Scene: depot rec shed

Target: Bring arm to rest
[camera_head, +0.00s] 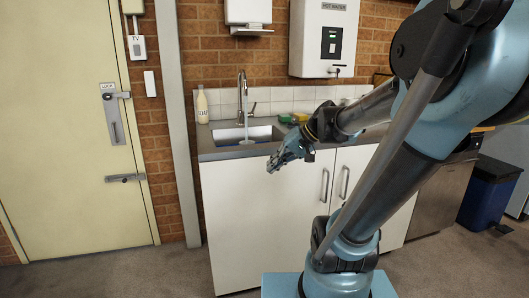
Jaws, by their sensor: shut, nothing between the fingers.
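My gripper (277,164) is shut and empty. It hangs in the air in front of the white sink cabinet (248,222), a little below the counter's front edge in the picture. It points down and to the left. My arm, blue and dark grey, rises from the bottom middle, bends at the top right and comes back to the gripper. It hides part of the counter and of the wall on the right.
The sink (230,136) has a tall tap (241,90) and a soap bottle (201,105) beside it. Green and yellow items (296,117) lie behind my wrist. A blue bin (484,195) stands at the right. The carpet before the yellow door (60,130) is clear.

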